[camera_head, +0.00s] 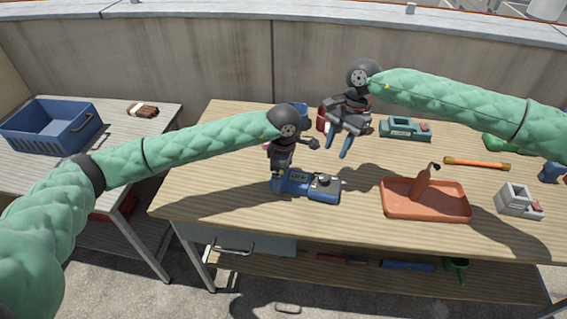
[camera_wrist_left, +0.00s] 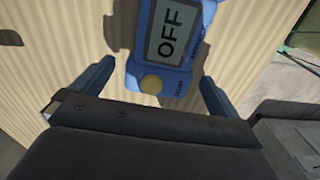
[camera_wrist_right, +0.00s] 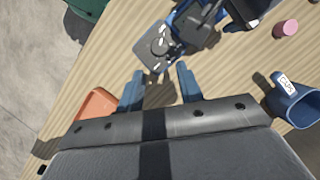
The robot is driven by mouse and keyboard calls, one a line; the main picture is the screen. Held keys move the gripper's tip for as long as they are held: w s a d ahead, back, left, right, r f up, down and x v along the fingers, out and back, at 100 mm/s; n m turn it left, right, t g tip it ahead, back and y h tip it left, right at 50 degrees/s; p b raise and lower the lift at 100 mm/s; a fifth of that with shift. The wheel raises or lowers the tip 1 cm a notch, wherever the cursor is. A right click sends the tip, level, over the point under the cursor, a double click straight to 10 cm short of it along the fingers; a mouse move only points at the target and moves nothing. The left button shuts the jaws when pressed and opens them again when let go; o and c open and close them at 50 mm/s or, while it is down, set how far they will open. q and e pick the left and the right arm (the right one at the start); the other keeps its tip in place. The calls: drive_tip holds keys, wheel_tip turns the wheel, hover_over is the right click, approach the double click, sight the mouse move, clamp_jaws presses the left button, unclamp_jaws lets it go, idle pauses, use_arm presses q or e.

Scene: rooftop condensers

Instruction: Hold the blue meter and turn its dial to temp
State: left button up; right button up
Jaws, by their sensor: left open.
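The blue meter (camera_head: 325,196) lies on the wooden workbench, its dial (camera_head: 323,180) on the right part of its top. In the left wrist view the meter (camera_wrist_left: 187,70) shows a screen reading OFF and a round yellowish button. My left gripper (camera_head: 279,181) is open at the meter's left end, fingers on either side of that end; contact is not clear. My right gripper (camera_head: 347,153) is open and empty above the bench, behind and right of the meter. In the right wrist view the grey dial face (camera_wrist_right: 154,47) lies beyond its fingertips; my left gripper partly covers the meter.
An orange tray (camera_head: 403,211) with a bottle (camera_head: 422,184) stands right of the meter. A teal device (camera_head: 405,129), an orange-handled tool (camera_head: 477,163) and a grey device (camera_head: 515,199) lie further right. A labelled blue cup (camera_wrist_right: 298,104) stands near the right gripper. A blue crate (camera_head: 50,132) sits on the side table.

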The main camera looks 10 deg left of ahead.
sight(325, 176)
use_arm(q)
drive_tip(key=shift+f, duration=1.2)
drive_tip(key=shift+c, duration=0.4)
drive_tip(key=c, duration=1.1)
drive_tip(key=shift+c, duration=0.6)
use_arm(e)
drive_tip(key=o, duration=0.3)
drive_tip(key=shift+o, duration=0.2)
drive_tip(key=s+f+m, duration=0.1)
drive_tip(key=f, duration=0.2)
drive_tip(key=a+f+m, duration=0.1)
drive_tip(key=f, duration=0.2)
drive_tip(key=s+f+m+y, duration=0.1)
drive_tip(key=f, duration=0.2)
drive_tip(key=shift+s+a+t, duration=0.3)
drive_tip(key=shift+a, duration=0.05)
